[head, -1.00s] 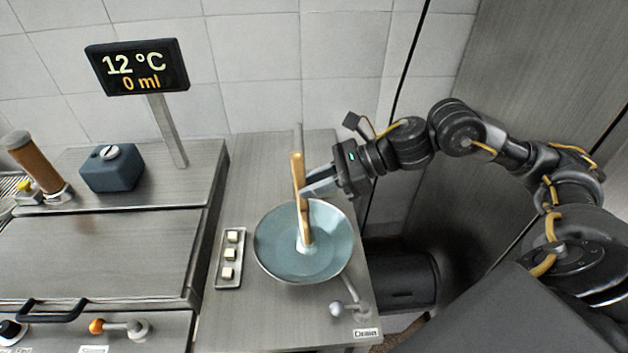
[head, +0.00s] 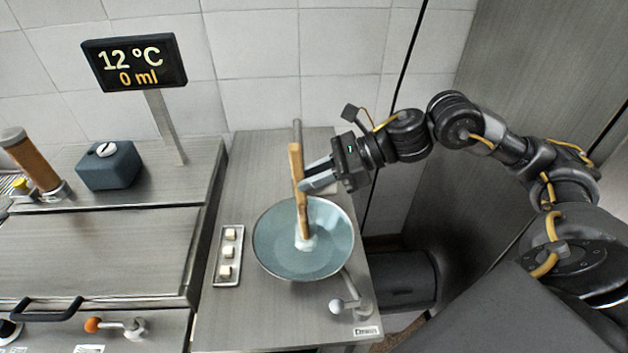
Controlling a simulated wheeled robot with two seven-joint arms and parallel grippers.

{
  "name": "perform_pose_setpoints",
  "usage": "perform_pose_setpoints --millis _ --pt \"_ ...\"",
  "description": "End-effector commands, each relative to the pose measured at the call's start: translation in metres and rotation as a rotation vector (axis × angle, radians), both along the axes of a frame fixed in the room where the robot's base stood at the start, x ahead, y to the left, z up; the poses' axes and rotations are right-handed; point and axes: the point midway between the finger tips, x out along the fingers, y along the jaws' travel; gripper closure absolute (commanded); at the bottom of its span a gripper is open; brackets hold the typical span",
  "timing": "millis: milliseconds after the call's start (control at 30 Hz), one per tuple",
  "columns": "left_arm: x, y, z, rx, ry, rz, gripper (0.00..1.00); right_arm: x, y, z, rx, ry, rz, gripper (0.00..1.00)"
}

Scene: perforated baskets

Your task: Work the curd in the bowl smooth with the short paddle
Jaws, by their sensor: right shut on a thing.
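A wide blue-grey bowl (head: 275,250) sits on the metal counter right of centre. A small white lump, the curd (head: 306,243), lies near the middle of the bowl. The short wooden paddle (head: 298,185) stands nearly upright, its lower end at the curd; whether it presses into the curd is hard to tell. My right gripper (head: 304,183) comes in from the right and is shut on the paddle, above the bowl's far rim. My left gripper is not in view.
A narrow tray (head: 229,281) with three pale cubes lies just left of the bowl. A lever with a round knob (head: 337,306) is at the bowl's front right. A display (head: 135,63) reads 12 °C and 0 ml. A dark blue box (head: 109,167) stands at the left.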

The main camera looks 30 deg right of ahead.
Motion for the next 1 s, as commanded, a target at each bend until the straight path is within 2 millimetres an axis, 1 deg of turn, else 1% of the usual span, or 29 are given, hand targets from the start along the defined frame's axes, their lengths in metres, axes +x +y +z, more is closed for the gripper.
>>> perform_pose_setpoints --millis 267,700,1000 --pt "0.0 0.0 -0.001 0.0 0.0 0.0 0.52 -0.001 -0.001 -0.001 -0.005 0.001 -0.002 1.0" --pt "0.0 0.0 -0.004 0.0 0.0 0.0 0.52 -0.017 0.006 0.001 -0.004 0.001 -0.001 1.0" --pt "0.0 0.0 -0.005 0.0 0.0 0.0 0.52 -0.017 0.006 0.002 -0.002 0.0 -0.002 1.0"
